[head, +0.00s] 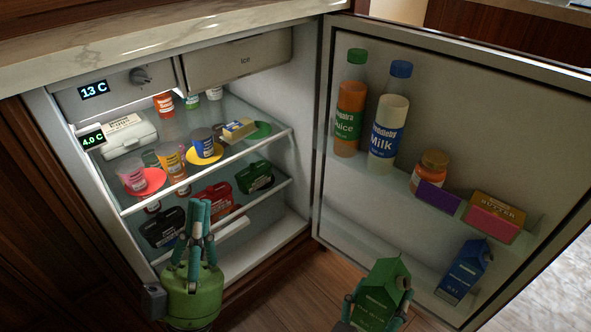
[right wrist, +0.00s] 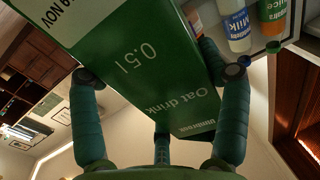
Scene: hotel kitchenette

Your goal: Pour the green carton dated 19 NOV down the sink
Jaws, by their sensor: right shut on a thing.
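A green carton (head: 382,295) with a gabled top is in my right gripper (head: 376,300), low in front of the open fridge door. In the right wrist view the carton (right wrist: 150,70) reads "Oat drink" and "0.5 l". A white date label (right wrist: 55,15) on it ends in "9 NOV"; its first part is cut off. The right gripper's fingers (right wrist: 160,85) press on both sides of the carton. My left gripper (head: 200,205) is in front of the lower fridge shelf, fingers pointing up with tips together and nothing between them. No sink is in view.
The fridge door (head: 450,120) stands open to the right, with a juice bottle (head: 350,110), a milk bottle (head: 388,125), a jar (head: 430,172), a butter box (head: 495,212) and a blue carton (head: 463,272). Fridge shelves (head: 240,165) hold tubs, cups and an egg box. A marble counter (head: 150,35) runs above.

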